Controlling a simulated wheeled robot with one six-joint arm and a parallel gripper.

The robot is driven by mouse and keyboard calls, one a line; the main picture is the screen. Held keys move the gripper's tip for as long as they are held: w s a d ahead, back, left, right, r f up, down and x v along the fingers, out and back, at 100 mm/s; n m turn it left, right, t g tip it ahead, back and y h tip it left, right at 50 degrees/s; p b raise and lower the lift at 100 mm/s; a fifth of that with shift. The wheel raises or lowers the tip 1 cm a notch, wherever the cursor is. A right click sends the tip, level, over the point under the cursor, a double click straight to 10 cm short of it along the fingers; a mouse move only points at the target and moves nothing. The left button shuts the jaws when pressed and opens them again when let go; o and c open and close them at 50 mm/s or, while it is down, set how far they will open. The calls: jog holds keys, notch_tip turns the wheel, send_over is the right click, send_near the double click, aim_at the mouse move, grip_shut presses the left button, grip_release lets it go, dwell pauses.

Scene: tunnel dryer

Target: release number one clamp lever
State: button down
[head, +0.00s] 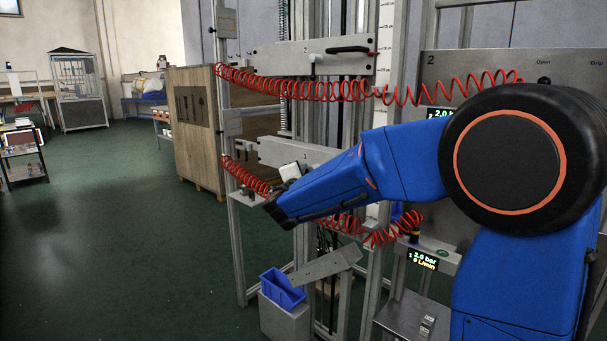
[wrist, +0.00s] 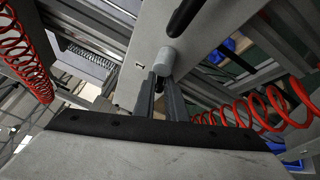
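In the wrist view, the number one clamp plate (wrist: 145,35) is a pale grey bar marked "1". A black clamp lever (wrist: 187,14) lies across it at the top of the picture. A light grey cylindrical knob (wrist: 164,61) stands near the lever's lower end. In the head view the plate (head: 306,155) is partly hidden by my arm, and the lever does not show.
Red coiled hoses (head: 245,175) hang beside my arm; one also shows close to the right in the wrist view (wrist: 262,105). An upper plate (head: 285,57) carries a similar lever (head: 348,49). A blue bin (head: 282,288) stands below.

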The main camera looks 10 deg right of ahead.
jog(key=shift+w+a+r+m+t+h, duration=0.1)
jog(key=shift+r+m+t+h, duration=0.25)
jog(key=shift+m, duration=0.5)
jog(key=shift+a+r+m+t+h, duration=0.15)
jog(key=shift+m+t, duration=0.4)
jog(key=shift+m, duration=0.3)
jog(key=shift+d+f, duration=0.1)
jog(key=c, duration=1.8)
grip_release()
jog(key=v, duration=1.7)
jog(key=shift+a, duration=0.2)
